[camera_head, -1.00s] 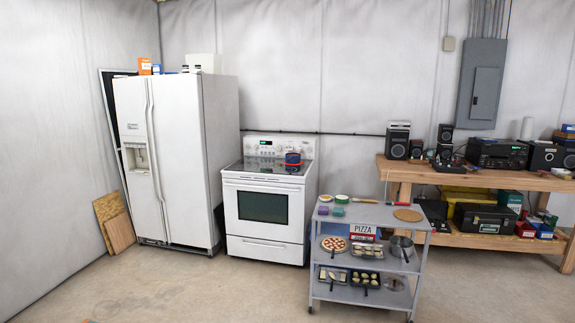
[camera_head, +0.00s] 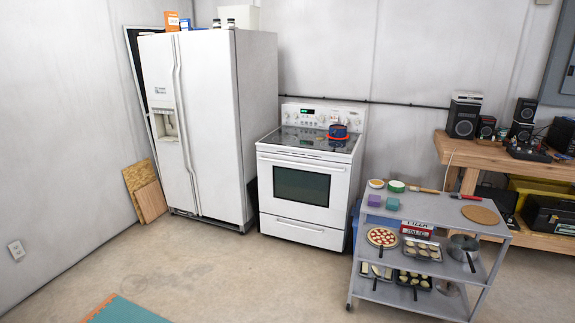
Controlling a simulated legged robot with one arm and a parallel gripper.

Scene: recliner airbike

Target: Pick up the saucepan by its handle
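A grey metal pan with a dark handle, which looks like a saucepan (camera_head: 463,243), sits at the right end of the middle shelf of the grey cart (camera_head: 428,207). Its handle points down toward the cart's front edge. A small dark blue pot (camera_head: 338,131) with red-orange at its base is on the back right of the stove top (camera_head: 296,143); whether it has a handle is too small to tell. My gripper is not in view.
Pizza (camera_head: 382,237) and trays of food fill the cart's shelves. A white fridge (camera_head: 205,125) stands left of the stove. A wooden workbench (camera_head: 470,152) is behind the cart at right. Open floor (camera_head: 220,275) lies in front, with a teal mat (camera_head: 125,311).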

